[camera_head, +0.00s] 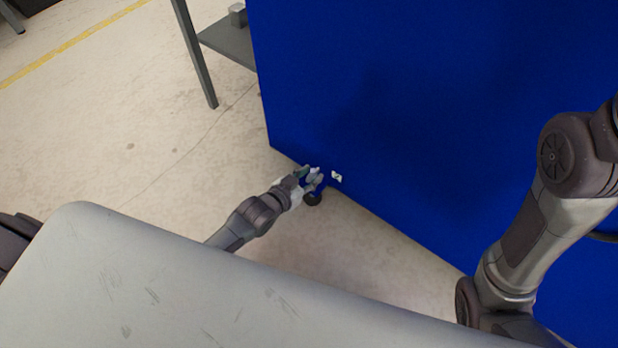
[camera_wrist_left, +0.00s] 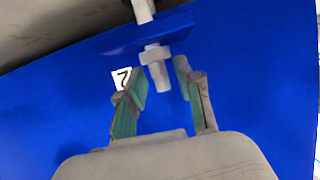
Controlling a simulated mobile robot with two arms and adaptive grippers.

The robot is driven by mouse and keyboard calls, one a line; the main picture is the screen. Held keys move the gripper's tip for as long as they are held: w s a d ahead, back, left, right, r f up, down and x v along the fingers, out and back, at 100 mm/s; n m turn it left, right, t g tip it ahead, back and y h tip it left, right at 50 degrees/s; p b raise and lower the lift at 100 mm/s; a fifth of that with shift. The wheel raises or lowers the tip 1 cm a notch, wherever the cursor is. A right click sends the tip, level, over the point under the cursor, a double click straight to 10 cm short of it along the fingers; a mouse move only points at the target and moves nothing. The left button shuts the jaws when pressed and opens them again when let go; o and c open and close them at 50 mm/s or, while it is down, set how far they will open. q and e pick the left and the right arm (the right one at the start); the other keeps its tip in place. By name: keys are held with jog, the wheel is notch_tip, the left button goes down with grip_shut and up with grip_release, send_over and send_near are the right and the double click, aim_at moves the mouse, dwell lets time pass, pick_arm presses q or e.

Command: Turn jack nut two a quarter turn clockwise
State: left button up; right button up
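Jack nut two (camera_wrist_left: 153,55) is a pale grey nut on a threaded stud (camera_wrist_left: 160,78) under a blue bracket (camera_wrist_left: 150,33), in the left wrist view. A white label with a black 2 (camera_wrist_left: 121,78) is on the blue panel beside it. My left gripper (camera_wrist_left: 162,82) is open, its green-sided fingers on either side of the stud's end and short of the nut; no contact shows. In the head view my left gripper (camera_head: 313,175) is at the panel's lower edge by the label (camera_head: 337,176), and the nut is too small to make out. My right gripper is out of view.
The large blue panel (camera_head: 430,110) fills the right of the head view. The concrete floor (camera_head: 130,130) on the left is clear.

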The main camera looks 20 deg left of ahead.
pick_arm(q)
grip_shut()
